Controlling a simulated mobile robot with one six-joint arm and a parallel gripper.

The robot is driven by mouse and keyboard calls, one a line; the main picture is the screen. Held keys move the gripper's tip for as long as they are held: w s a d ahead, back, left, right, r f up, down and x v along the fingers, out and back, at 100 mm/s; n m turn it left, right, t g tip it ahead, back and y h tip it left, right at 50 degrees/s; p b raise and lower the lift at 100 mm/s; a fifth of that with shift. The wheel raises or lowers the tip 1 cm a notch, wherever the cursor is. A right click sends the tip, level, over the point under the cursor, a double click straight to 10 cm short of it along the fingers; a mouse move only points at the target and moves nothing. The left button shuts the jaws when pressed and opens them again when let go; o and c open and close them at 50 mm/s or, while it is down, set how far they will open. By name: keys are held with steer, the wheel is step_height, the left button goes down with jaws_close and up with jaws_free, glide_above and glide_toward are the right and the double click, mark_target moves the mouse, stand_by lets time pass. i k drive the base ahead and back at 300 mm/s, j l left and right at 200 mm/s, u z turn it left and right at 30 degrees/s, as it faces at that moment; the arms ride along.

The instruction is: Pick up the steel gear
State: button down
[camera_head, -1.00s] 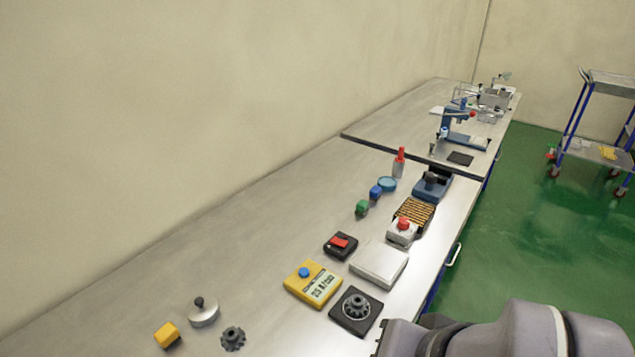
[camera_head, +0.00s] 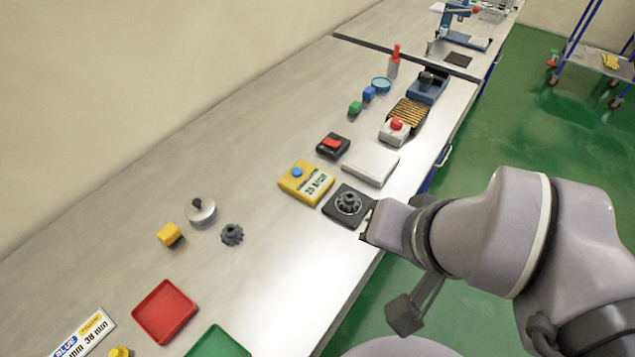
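Two grey gears show in the head view. One gear (camera_head: 232,235) lies on the bare bench left of centre. Another gear (camera_head: 349,202) sits on a black square pad (camera_head: 336,213) near the bench's front edge. I cannot tell by colour which of the two is the steel one. My gripper (camera_head: 367,222) is at the right of the black pad, close to the pad's edge. Its fingers are small and mostly hidden by my arm, so their opening does not show. I see nothing held in it.
A yellow device (camera_head: 305,184), a light grey flat box (camera_head: 370,163) and a red-buttoned box (camera_head: 395,131) stand behind the pad. Bare bench lies between.

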mark_target(348, 201)
steer(key=i+l+u, duration=0.4)
steer(key=l+u, duration=0.2)
steer(key=i+l+u, duration=0.15)
steer(key=l+u, duration=0.45)
steer(key=l, duration=0.2)
steer(key=i, duration=0.05)
